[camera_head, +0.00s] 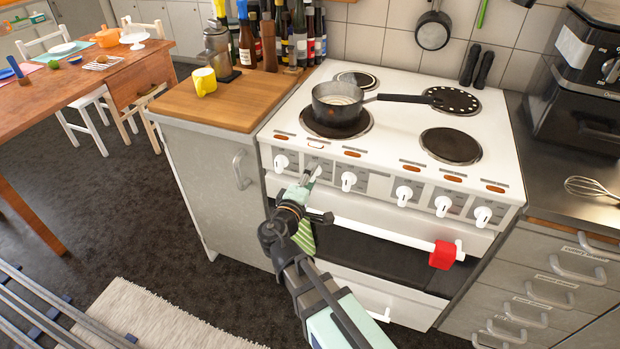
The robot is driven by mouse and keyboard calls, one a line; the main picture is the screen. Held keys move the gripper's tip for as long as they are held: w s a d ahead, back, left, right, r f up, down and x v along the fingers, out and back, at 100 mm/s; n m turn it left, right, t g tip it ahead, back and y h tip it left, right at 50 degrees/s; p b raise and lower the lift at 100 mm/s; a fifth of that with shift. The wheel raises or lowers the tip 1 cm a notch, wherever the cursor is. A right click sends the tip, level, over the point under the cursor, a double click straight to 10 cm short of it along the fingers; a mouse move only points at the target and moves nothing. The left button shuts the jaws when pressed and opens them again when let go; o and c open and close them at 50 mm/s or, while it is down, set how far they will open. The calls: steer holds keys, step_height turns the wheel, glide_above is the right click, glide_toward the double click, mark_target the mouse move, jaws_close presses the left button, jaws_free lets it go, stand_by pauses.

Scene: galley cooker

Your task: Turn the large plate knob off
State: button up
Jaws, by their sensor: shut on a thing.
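The white cooker (392,82) has a row of white knobs along its front panel. My gripper (311,176) reaches up to the panel and is shut on the second knob from the left, which its fingers mostly hide. The leftmost knob (281,162) is just left of my gripper, and the third knob (348,180) is just right of it. Several more knobs follow to the right. The labels are too small to read, so I cannot tell which knob is the large plate's or which way the held knob points.
A saucepan (338,104) stands on the front left plate (350,132), its handle pointing right. The white oven rail (385,233) runs below the knobs, with a green striped cloth (305,236) and a red cloth (443,255) on it. A wooden board (225,101) lies left.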

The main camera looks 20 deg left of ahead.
steer(key=shift+n, duration=0.6)
steer(key=o, duration=1.2)
steer(key=shift+c, duration=0.2)
steer(key=s, duration=0.7)
steer(key=shift+s+a, duration=0.2)
steer(key=shift+a, duration=0.05)
